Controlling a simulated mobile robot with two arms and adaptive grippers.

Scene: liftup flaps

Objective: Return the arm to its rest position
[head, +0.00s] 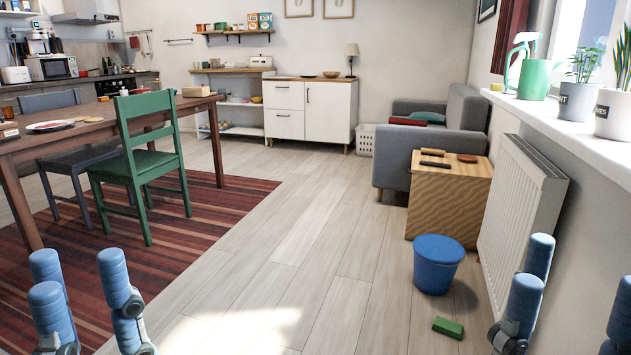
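My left gripper (82,285) shows at the bottom left, with its blue fingers pointing up and standing apart. Nothing shows between them. My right gripper (574,292) is at the bottom right, with its blue fingers also apart and some cut off by the frame edge. No held thing shows in it. Both grippers are low in the head view, in front of the floor and the wall. The arm links behind the fingers are mostly out of frame.
A wooden table (88,124) and green chair (150,165) stand left on a striped rug (215,205). A blue bucket (437,264), green block (448,327), wooden box (450,200) and radiator (520,200) are at right. The middle floor (310,225) is clear.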

